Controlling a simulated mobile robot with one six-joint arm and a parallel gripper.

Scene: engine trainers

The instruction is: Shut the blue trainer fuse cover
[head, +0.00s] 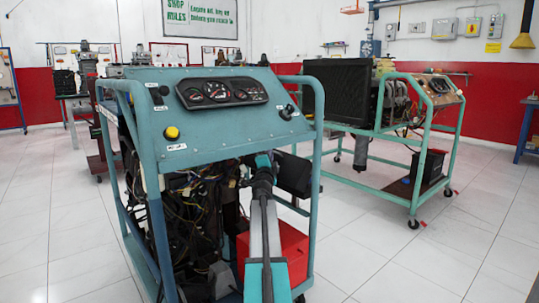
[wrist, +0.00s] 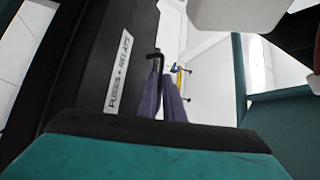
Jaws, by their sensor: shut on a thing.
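The blue trainer (head: 225,138) stands close in front, with gauges on its sloped panel and wiring open below. A black panel, likely the fuse cover (head: 294,172), shows at its right side beyond my arm. In the wrist view the black fuse cover (wrist: 88,65) fills the left, tilted, with a white label reading fuses and relays. A small dark bent handle (wrist: 153,56) sticks out at its right edge. My gripper (wrist: 162,78) is shut on this handle with two purple-grey fingers. In the head view my arm hides the fingertips.
A red box (head: 290,250) sits low inside the trainer frame, behind my arm. The trainer's right upright post (head: 316,190) is close to the cover. A second green-framed trainer (head: 420,150) stands behind right. Tiled floor is clear at front right.

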